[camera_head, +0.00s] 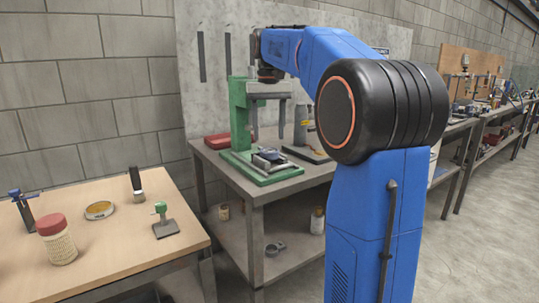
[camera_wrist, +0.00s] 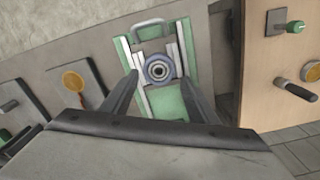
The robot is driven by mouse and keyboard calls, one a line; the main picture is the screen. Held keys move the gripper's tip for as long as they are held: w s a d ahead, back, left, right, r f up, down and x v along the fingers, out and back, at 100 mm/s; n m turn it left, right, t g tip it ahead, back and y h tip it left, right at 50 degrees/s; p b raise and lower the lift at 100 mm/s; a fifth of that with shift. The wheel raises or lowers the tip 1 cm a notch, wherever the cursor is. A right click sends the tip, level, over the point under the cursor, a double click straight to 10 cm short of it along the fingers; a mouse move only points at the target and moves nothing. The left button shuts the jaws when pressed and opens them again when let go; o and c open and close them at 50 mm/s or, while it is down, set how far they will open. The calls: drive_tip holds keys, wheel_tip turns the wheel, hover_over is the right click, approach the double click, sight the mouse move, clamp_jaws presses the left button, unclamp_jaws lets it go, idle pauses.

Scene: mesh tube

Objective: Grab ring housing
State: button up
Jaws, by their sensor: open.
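The ring housing (camera_wrist: 150,71) is a round blue-grey ring with a dark centre. It sits on the base of a green press (camera_wrist: 168,104), near the middle of the wrist view. In the head view the ring housing (camera_head: 261,161) is small and dark on the green base (camera_head: 262,175), and its outline is hard to make out. My gripper (camera_wrist: 160,88) is open and empty, its two dark fingers pointing at the press with the ring between their lines. In the head view my gripper (camera_head: 268,128) hangs above the base, apart from the ring.
The press's green column (camera_head: 240,118) stands at the left of the base. A grey bottle-like object (camera_head: 302,125) stands to the right on the same bench (camera_head: 230,178). A wooden table (camera_head: 112,252) at the left holds a red-capped jar (camera_head: 57,240) and small tools. A wall panel rises behind.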

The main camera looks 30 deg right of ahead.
sight(269, 153)
drive_tip(key=shift+d+f, duration=0.1)
drive_tip(key=shift+f, duration=2.5)
drive_tip(key=c, duration=1)
